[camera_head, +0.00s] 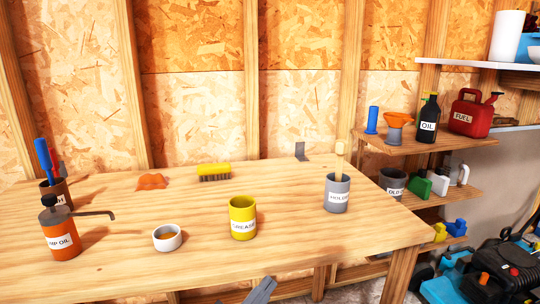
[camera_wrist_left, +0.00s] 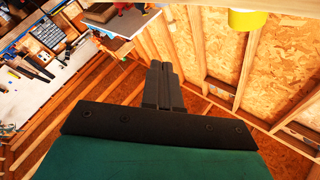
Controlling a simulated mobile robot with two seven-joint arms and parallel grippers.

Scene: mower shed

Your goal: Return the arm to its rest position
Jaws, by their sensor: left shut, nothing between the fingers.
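My left gripper (camera_head: 264,286) shows at the bottom edge of the head view, in front of the table's near edge and apart from the things on the table. In the left wrist view its two dark fingers (camera_wrist_left: 161,72) lie together, shut and empty. Most of the left arm is out of the head view. My right gripper is in neither view.
The wooden table (camera_head: 310,238) bears an orange pump oil can (camera_head: 64,240), a small white bowl (camera_head: 167,242), a yellow grease can (camera_head: 243,221), a grey holder (camera_head: 337,199) with a wooden handle, a yellow brush (camera_head: 214,169) and an orange cloth (camera_head: 152,181). Shelves (camera_head: 455,140) stand right.

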